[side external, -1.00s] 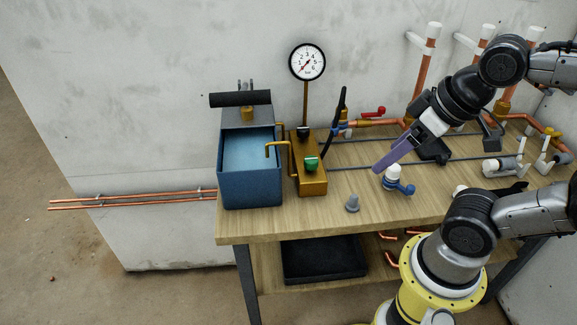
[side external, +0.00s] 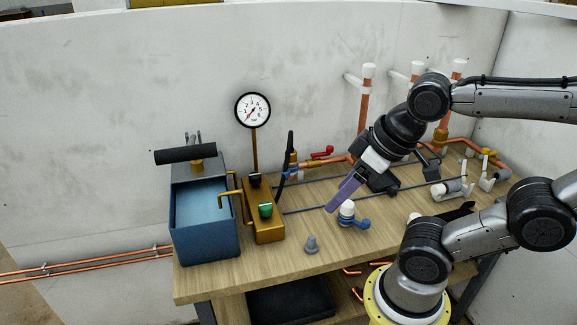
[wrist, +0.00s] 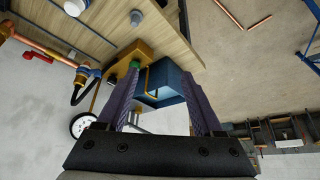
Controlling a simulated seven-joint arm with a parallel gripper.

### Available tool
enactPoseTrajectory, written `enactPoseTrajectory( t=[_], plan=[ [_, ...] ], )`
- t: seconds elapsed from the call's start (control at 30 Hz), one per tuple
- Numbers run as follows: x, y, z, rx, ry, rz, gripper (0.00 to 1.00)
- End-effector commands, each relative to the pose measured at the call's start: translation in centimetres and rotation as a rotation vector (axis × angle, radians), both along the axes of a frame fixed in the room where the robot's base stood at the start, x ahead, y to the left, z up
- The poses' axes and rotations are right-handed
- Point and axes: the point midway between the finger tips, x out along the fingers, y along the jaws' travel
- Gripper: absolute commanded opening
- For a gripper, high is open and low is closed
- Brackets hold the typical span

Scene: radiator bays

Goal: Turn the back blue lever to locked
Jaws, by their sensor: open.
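A blue fitting (side external: 293,173) sits at the back of the bench on the copper pipe, beside a black curved hose; I cannot clearly tell its lever's position. My gripper (side external: 335,204) has purple fingers, hangs tilted above the bench close to the front valve and holds nothing. In the wrist view, its fingers (wrist: 160,84) stand apart.
A blue tank (side external: 206,235) and a brass block with a green knob (side external: 265,210) stand left. A red lever (side external: 322,153) is behind, with the pressure gauge (side external: 252,110) on a post.

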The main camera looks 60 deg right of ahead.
Motion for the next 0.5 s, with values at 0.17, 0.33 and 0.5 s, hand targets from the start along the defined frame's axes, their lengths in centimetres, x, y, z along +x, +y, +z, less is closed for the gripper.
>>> enactPoseTrajectory(
  t=[0.17,0.33,0.5],
  plan=[
    [0.3,0.0,2.1,-0.046,0.009,0.086,0.59],
    [3.7,-0.9,5.9,-0.089,0.06,0.141,0.59],
    [8.3,-2.9,8.4,-0.114,0.143,0.157,0.59]
  ],
)
